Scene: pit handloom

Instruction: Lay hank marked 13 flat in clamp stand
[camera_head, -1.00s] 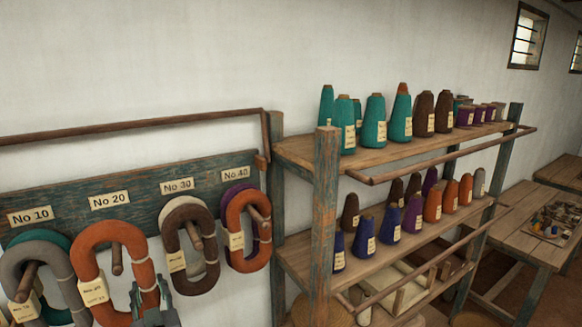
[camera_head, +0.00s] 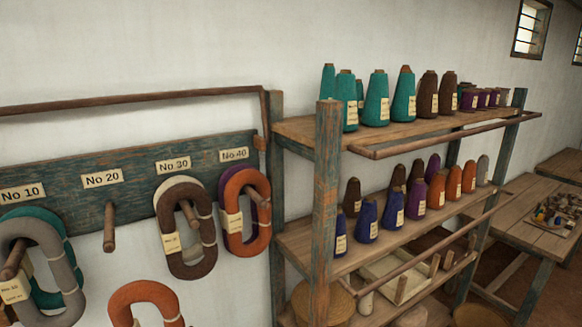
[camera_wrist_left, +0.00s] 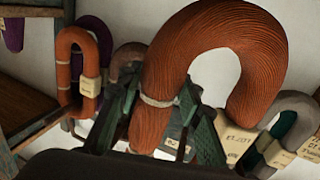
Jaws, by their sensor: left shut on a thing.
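An orange hank (camera_head: 147,303) is at the bottom edge of the head view, below the empty No 20 peg and off it. It fills the middle of the left wrist view (camera_wrist_left: 215,40), its loop upright with the bend on top. My left gripper (camera_wrist_left: 158,108) is shut on one side of this hank, near a pale tie. A paper tag (camera_wrist_left: 235,145) hangs at its other side, its writing too small to read for sure. The gripper is below the frame in the head view. My right gripper and the clamp stand are not in view.
A peg board (camera_head: 130,185) on the wall holds grey, brown and orange hanks on the No 10, No 30 and No 40 pegs, some with others behind. A wooden shelf rack (camera_head: 328,190) with yarn cones stands to the right, a table (camera_head: 530,220) beyond it.

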